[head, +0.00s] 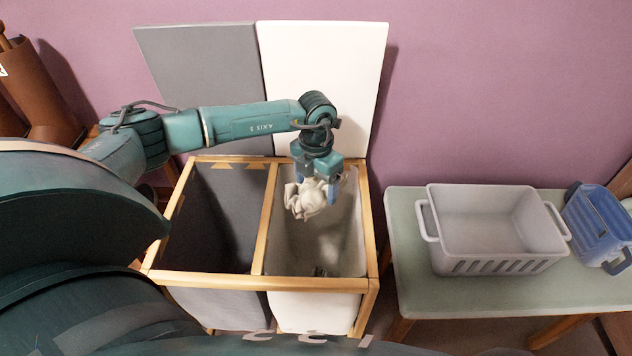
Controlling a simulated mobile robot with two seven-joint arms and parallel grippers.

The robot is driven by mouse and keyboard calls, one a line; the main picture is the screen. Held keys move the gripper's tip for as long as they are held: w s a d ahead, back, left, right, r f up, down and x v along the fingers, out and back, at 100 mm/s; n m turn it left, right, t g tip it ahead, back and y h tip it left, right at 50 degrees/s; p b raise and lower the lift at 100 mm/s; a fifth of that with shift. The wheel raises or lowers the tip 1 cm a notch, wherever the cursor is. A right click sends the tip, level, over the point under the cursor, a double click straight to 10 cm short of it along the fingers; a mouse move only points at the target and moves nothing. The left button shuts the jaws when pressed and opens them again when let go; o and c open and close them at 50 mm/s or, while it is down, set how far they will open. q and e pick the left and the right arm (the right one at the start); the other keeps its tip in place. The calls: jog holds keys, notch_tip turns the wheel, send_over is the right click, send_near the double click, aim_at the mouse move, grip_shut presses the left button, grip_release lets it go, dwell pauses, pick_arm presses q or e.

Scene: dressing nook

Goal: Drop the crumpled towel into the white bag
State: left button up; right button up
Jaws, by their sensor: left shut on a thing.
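The crumpled towel (305,199) is a cream-white bunched cloth. My left gripper (318,190) comes in from the left, points down and is shut on the towel. It holds the towel over the open mouth of the white bag (312,310), near that bag's left and back side. The white bag is the right compartment of a wooden-framed hamper, with its white lid (322,75) standing open against the wall. A small dark thing lies low inside the white bag; I cannot tell what it is. My right gripper is not in view.
The grey bag (215,215) is the left compartment, with its grey lid (205,80) up; a wooden bar divides the two. To the right, a pale green table (420,300) holds a grey basket (500,225) and a blue basket (600,225).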

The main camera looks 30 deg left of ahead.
aim_at(316, 178)
pick_arm(q)
jog(key=o, duration=1.1)
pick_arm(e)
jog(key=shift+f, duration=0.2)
pick_arm(q)
jog(key=shift+r, duration=0.1)
notch_tip(316, 178, up, 13)
jog(key=shift+r+p, duration=0.1)
jog(key=shift+p, duration=0.4)
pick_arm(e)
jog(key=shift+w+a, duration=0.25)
pick_arm(q)
jog(key=shift+d, duration=0.1)
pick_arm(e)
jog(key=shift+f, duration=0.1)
